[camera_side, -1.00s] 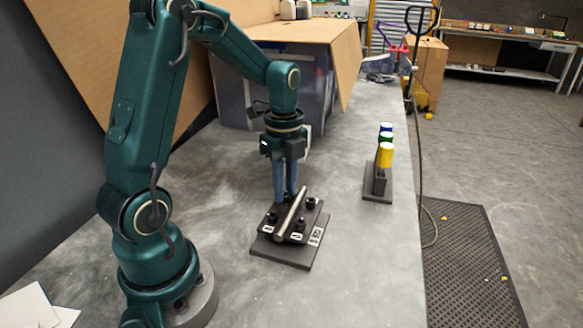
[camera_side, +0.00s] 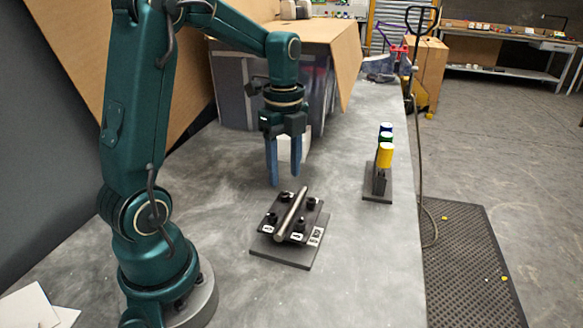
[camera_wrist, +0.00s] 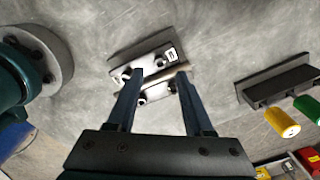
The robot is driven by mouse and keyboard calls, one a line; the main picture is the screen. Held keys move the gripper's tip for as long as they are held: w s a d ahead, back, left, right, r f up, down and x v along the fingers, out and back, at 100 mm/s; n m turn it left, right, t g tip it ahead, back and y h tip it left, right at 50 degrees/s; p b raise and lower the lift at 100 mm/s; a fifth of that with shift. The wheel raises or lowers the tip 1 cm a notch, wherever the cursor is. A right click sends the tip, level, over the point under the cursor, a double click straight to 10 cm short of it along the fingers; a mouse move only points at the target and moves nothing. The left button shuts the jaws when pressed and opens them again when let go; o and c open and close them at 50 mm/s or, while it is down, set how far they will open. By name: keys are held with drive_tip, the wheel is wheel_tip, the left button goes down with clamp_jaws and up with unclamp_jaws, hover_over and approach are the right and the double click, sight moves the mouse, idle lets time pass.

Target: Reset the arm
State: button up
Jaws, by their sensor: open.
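My gripper (camera_side: 284,182) is open and empty. Its two blue fingers point down, apart, and hang above the far side of a dark fixture plate (camera_side: 273,251). A grey metal rod (camera_side: 290,215) lies across the fixture among several black posts with small white labels. The fingers do not touch the rod. In the wrist view my gripper (camera_wrist: 160,75) shows its fingers spread, with the fixture (camera_wrist: 143,50) beyond the fingertips and the rod (camera_wrist: 165,75) partly visible between them.
A dark rack (camera_side: 375,190) with yellow, green and blue capped items stands to the right; it also shows in the wrist view (camera_wrist: 280,82). A large bin (camera_side: 240,90) and cardboard stand behind. The grey table is clear around the fixture. White papers (camera_side: 35,308) lie at front left.

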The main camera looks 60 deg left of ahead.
drive_tip(key=shift+r, duration=0.3)
drive_tip(key=s+d+r+n+t, duration=0.2)
drive_tip(key=s+d+n, duration=0.2)
drive_tip(key=d+n, duration=0.2)
drive_tip(key=s+d+r+n+t, duration=0.2)
drive_tip(key=s+d+n, duration=0.3)
drive_tip(key=n, duration=0.4)
drive_tip(key=shift+d+r+n+t, duration=0.15)
drive_tip(key=shift+d+n+t, duration=0.25)
drive_tip(key=shift+d+t, duration=0.35)
drive_tip(key=shift+s, duration=0.1)
